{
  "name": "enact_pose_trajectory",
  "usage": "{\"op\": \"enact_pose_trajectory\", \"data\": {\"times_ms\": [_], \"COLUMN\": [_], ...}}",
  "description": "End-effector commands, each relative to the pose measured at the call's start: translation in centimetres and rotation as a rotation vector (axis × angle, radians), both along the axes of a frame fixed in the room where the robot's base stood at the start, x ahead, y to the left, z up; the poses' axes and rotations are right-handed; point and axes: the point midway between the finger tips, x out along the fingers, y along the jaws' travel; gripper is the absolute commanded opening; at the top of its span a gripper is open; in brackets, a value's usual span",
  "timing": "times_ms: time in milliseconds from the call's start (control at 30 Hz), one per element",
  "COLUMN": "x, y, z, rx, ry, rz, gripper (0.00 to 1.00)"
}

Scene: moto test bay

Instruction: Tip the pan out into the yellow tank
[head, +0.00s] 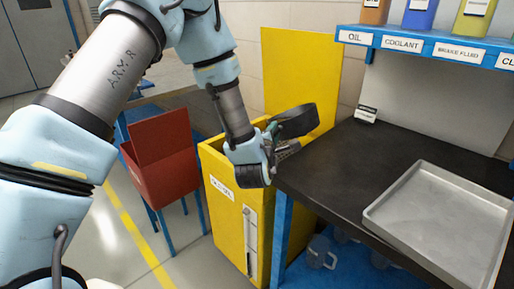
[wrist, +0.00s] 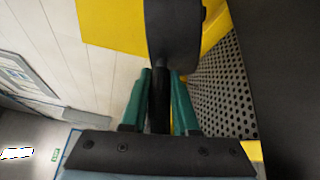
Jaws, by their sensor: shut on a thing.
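The yellow tank (head: 226,212) stands left of the black bench, its yellow lid (head: 300,70) raised behind it. My gripper (head: 271,135) is over the tank's top opening, at the bench's left edge. Its green fingers (wrist: 160,95) are shut on the dark handle of the pan. The dark pan (head: 295,121) is held tilted above the tank; it also shows in the wrist view (wrist: 172,35). A perforated grey plate (wrist: 222,85) shows beside the pan at the tank. The pan's inside is not visible, so I cannot tell what it holds.
The black bench (head: 340,165) carries a grey metal tray (head: 440,220) at right. A blue shelf (head: 425,45) with labelled bottles hangs above. A red bin (head: 163,165) with its lid raised stands left of the tank. Jugs (head: 320,252) sit below the bench.

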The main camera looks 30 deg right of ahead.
Motion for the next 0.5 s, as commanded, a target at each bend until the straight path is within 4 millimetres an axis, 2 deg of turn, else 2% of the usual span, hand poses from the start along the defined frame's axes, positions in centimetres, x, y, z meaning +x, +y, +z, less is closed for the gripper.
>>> {"op": "enact_pose_trajectory", "data": {"times_ms": [500], "x": [0.69], "y": [0.22], "z": [-0.33], "rx": [-0.022], "ry": [0.043], "rz": [0.000], "gripper": [0.00]}}
